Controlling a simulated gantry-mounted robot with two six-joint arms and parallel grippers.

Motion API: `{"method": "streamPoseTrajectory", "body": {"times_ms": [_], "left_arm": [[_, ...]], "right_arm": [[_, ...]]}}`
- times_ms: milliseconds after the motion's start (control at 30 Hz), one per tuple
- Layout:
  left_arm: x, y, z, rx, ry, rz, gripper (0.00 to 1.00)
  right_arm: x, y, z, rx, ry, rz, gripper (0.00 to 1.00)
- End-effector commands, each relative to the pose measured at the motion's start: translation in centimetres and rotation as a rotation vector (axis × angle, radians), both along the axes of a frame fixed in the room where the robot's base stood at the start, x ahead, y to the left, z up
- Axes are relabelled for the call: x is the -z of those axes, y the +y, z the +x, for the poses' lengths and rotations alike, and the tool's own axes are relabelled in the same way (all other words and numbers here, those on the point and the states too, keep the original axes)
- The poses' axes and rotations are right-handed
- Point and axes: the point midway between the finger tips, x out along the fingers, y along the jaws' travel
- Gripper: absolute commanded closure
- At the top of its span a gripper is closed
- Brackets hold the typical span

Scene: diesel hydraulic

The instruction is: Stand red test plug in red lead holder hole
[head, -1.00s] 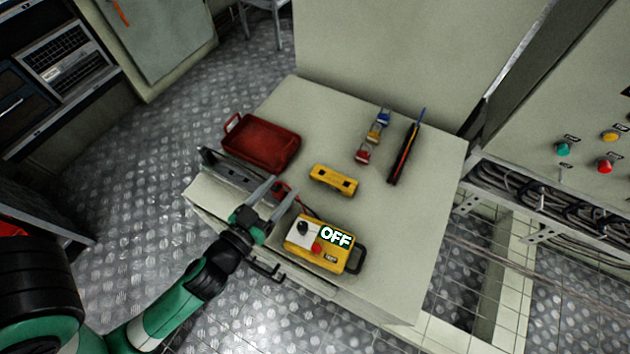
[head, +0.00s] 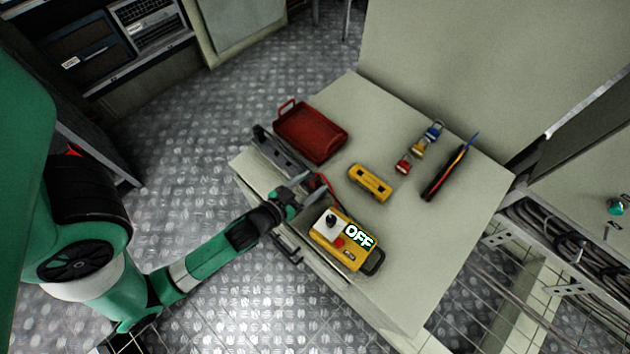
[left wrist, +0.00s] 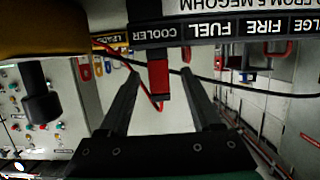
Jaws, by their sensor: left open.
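The red test plug (left wrist: 158,80), red with a black upper part, shows between the fingers of my left gripper (left wrist: 160,77) in the left wrist view. The fingers are open, with a gap on both sides of the plug. A red lead curls beside it. In the head view my left gripper (head: 312,187) is at the table's front left edge, beside the yellow tester (head: 343,240), and mostly hides the plug. The yellow lead holder (head: 370,182) lies farther in on the table; its LEADS label (left wrist: 108,40) shows in the left wrist view. My right gripper is not in view.
A dark labelled rail (head: 283,158) runs along the table edge next to my left gripper. A red tray (head: 311,132) is behind it. Padlocks (head: 418,148) and screwdrivers (head: 449,172) lie at the back right. The table's right side is clear.

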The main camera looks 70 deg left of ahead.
Motion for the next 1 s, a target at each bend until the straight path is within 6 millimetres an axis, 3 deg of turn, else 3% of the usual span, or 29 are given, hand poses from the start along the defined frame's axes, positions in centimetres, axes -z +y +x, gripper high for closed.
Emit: {"method": "streamPoseTrajectory", "body": {"times_ms": [233, 500, 867, 1000], "left_arm": [[0.6, 2.0, 3.5, -0.001, -0.002, 0.001, 0.35], [0.8, 2.2, 3.9, 0.000, 0.000, 0.000, 0.35], [0.8, 2.2, 3.9, 0.000, -0.001, 0.000, 1.00], [0.8, 2.2, 3.9, 0.000, -0.001, 0.000, 1.00]], "right_arm": [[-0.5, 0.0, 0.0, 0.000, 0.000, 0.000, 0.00], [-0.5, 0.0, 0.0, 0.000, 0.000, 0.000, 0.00], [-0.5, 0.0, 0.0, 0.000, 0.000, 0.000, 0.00], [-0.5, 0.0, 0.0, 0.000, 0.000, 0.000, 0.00]]}}
